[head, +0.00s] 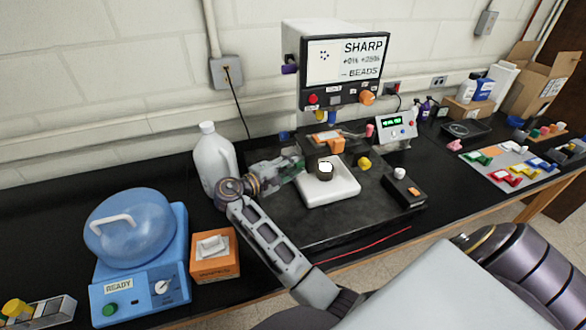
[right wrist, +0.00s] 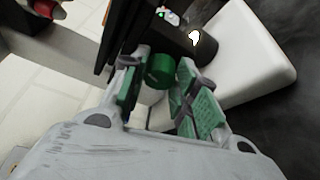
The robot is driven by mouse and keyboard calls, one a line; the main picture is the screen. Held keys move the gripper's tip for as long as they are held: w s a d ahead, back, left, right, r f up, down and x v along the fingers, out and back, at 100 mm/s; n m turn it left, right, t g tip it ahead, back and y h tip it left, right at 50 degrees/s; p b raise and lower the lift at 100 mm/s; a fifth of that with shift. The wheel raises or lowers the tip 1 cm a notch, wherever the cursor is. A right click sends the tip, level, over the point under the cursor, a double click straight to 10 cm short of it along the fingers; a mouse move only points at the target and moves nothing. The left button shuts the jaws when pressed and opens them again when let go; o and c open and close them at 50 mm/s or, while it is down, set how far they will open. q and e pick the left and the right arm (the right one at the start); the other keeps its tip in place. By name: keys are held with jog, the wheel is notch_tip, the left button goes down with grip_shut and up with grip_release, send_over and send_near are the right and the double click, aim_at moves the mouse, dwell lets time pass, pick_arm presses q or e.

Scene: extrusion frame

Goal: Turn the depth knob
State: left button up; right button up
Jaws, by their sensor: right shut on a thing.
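My right gripper (head: 297,168) reaches in from the left side of the microscope stage. In the right wrist view its fingers stand on both sides of a green knob (right wrist: 160,71) and are shut on it. The gripper hides this knob in the head view. I see no label showing whether it is the depth knob. The microscope's screen (head: 346,62) reads "SHARP" and "BEADS", with small, hard-to-read percentages between. Other knobs are purple (head: 289,69), orange (head: 367,97) and yellow (head: 364,162). My left gripper is not in view.
A white plate (head: 341,188) bears a dark cylinder with a bright top, close to the gripper. A white jug (head: 214,160) stands behind my right forearm. A blue centrifuge (head: 175,285) and an orange box (head: 215,262) are at left. A small control box (head: 403,188) is at right.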

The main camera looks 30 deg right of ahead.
jog(key=shift+f+m+h+b, duration=0.3)
jog(key=shift+m+h+b, duration=0.2)
jog(key=shift+m+b, duration=0.95)
jog(key=shift+m+t+h+b, duration=0.4)
jog(key=shift+m+b, duration=0.45)
jog(key=shift+b, duration=1.15)
jog(key=o, duration=1)
jog(key=shift+r, duration=0.1)
